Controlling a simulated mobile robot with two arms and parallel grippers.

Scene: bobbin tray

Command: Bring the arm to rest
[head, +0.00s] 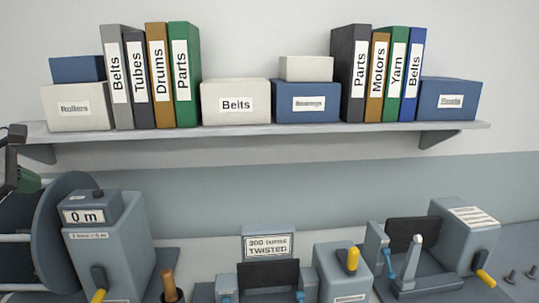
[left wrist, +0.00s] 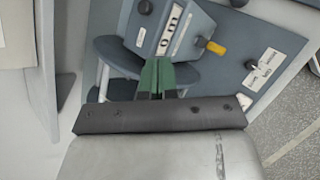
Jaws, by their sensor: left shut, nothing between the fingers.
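My left gripper (head: 28,180) shows at the left edge of the head view, in front of the wall and above the reel of the winding machine. In the left wrist view its two green fingers (left wrist: 157,78) are together with nothing between them. The grey machine with the "0 m" counter (head: 104,240) stands at the lower left of the head view. Its counter box (left wrist: 160,30) also shows beyond the fingertips in the left wrist view, turned on its side. My right gripper is in neither view.
A wall shelf (head: 240,129) carries binders and boxes. Below stand a "300 turns TWISTED" sign (head: 268,245), a grey machine with a yellow knob (head: 341,272), and another at the right (head: 460,238). Several small dark pegs (head: 511,276) are at the far right.

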